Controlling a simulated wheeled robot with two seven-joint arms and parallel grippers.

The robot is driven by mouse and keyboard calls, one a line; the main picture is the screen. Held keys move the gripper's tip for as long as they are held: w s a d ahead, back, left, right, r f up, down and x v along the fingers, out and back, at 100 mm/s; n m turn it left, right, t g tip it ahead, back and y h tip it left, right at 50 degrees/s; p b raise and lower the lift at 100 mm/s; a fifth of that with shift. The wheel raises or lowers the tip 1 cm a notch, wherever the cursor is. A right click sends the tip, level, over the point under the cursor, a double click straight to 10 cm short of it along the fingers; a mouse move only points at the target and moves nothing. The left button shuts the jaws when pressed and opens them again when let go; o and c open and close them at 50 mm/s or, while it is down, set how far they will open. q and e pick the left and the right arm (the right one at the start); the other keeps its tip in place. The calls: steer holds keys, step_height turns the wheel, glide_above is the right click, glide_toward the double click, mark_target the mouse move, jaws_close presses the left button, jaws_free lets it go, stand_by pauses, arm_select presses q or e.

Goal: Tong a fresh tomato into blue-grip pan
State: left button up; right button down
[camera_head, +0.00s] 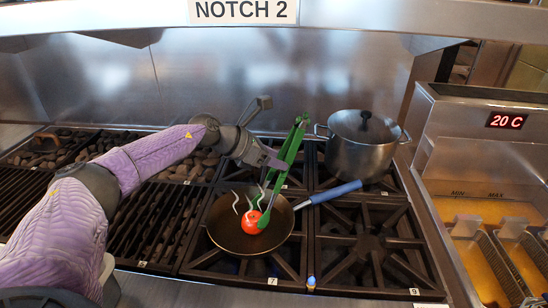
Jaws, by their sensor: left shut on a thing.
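My left gripper (275,160) is shut on the green tongs (290,150), over the stove. The tongs stand tilted, with their lower ends reaching down to a red tomato (252,222). The tomato is at the middle of the blue-grip pan (222,236), inside its outline. I cannot tell whether the tongs still pinch it or whether it rests on the pan's bottom. The pan sits on a burner, its blue handle (336,192) pointing right and back. White steam-like wisps show around the tomato. My right gripper is not in view.
A lidded steel pot (362,150) stands on the burner behind the pan's handle. A char grill (130,215) lies to the left. A fryer (490,200) with baskets and oil stands at the right. The front right burner (370,248) is empty.

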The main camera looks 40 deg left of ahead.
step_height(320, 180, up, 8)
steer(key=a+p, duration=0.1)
steer(key=p, duration=0.7)
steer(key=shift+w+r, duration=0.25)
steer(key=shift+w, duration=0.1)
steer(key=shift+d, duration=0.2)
